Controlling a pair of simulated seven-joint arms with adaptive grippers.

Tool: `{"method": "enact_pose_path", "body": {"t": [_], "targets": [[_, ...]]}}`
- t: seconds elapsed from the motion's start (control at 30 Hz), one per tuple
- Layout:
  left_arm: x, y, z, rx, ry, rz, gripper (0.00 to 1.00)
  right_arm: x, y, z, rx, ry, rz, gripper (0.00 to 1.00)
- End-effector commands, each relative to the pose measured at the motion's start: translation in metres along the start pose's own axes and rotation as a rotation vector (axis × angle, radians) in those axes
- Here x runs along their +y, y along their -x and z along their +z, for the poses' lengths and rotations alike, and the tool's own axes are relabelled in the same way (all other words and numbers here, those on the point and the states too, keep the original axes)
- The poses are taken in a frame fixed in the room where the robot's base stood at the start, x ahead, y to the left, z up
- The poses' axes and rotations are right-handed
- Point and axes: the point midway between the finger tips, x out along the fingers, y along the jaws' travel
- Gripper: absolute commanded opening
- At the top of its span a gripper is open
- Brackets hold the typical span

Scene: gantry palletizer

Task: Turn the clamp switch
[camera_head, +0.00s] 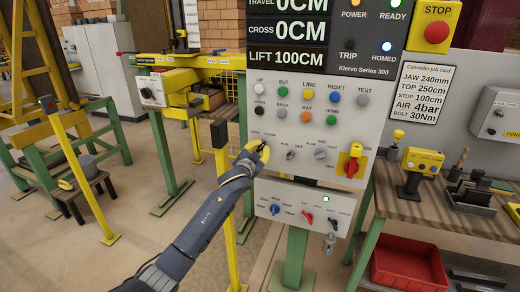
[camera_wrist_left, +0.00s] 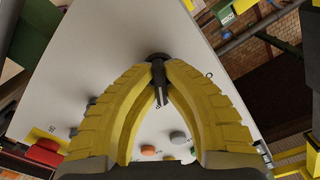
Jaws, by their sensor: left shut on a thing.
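The clamp switch (camera_wrist_left: 159,92) is a small dark knob on the panel face. In the wrist view it sits between the tips of my left gripper's yellow fingers (camera_wrist_left: 158,72), which are shut on it. In the head view my left gripper (camera_head: 257,152) is at the left edge of the grey control panel (camera_head: 345,108), and its fingers mostly hide the switch. Its label is too small to read surely. My right gripper is in neither view.
Right of the gripper are a RUN/SET knob (camera_head: 290,154), another grey knob (camera_head: 320,154) and a red-and-yellow rotary switch (camera_head: 353,163). Coloured buttons sit above. A lower box (camera_head: 305,207) hangs beneath. A red stop button (camera_head: 436,32) is at upper right.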

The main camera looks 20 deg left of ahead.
Motion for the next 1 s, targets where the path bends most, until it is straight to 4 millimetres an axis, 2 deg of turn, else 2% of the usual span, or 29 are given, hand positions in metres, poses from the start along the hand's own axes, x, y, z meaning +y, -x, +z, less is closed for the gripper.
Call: {"method": "enact_pose_path", "body": {"t": [0.3, 0.8, 0.83, 1.0], "targets": [[0.0, -0.0001, 0.0003, 0.0, -0.098, -0.001, 0.0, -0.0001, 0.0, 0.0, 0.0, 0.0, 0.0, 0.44], [0.0002, -0.0001, 0.0003, -0.001, -0.113, 0.0, 0.0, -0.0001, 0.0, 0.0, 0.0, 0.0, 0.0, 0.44], [0.0002, -0.0001, 0.0003, -0.001, -0.113, 0.0, 0.11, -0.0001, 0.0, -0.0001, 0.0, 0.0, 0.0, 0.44], [0.0003, -0.0001, 0.0002, 0.0, -0.112, 0.0, 0.3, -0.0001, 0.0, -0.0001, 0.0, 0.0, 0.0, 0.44]]}}
